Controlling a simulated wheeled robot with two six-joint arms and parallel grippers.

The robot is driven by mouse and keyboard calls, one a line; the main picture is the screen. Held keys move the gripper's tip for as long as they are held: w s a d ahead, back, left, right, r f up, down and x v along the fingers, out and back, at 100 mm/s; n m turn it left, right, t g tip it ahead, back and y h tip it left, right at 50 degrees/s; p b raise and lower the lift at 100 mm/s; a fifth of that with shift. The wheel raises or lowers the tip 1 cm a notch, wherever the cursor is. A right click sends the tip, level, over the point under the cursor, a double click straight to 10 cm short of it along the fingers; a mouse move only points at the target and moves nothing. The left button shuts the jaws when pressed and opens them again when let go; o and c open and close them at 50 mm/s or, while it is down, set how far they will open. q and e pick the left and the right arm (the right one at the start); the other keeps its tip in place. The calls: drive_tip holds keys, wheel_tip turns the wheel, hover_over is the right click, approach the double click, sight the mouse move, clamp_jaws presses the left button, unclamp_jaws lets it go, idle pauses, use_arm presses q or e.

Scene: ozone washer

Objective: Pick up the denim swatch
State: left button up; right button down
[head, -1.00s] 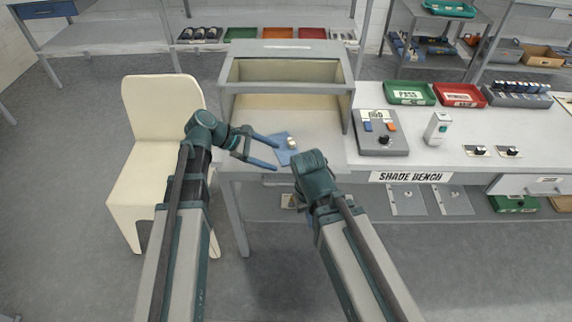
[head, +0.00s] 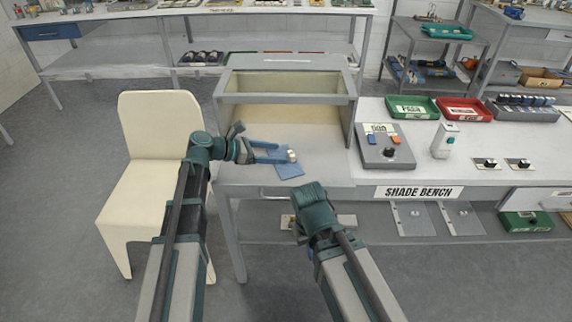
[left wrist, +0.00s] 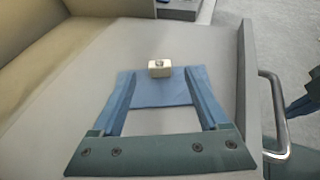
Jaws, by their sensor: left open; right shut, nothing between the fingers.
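The denim swatch (head: 290,171) is a flat blue square on the bench top, in front of the open grey box. A small cream block with a metal top (head: 292,156) sits on it; the block also shows in the left wrist view (left wrist: 159,69). My left gripper (head: 284,153) is open above the swatch. In the left wrist view the swatch (left wrist: 160,92) lies between the two blue fingers, and the block is centred just beyond their tips. Contact cannot be told. My right gripper (head: 309,254) is shut and empty, low in front of the bench edge, mostly hidden by its arm.
The grey box (head: 222,88) stands behind the swatch. A control box (head: 384,150), a green tray (head: 412,107) and a red tray (head: 465,110) are to the right. A cream chair (head: 160,120) stands left. Bench top around the swatch is mostly clear.

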sight(292, 153)
use_arm(q)
drive_tip(key=shift+w+d+f, duration=0.25)
drive_tip(key=shift+d, duration=0.4)
drive_tip(key=b+x, duration=0.2)
drive_tip(key=x, duration=0.3)
drive_tip(key=shift+w+d, duration=0.1)
drive_tip(key=shift+r, duration=0.1)
clamp_jaws()
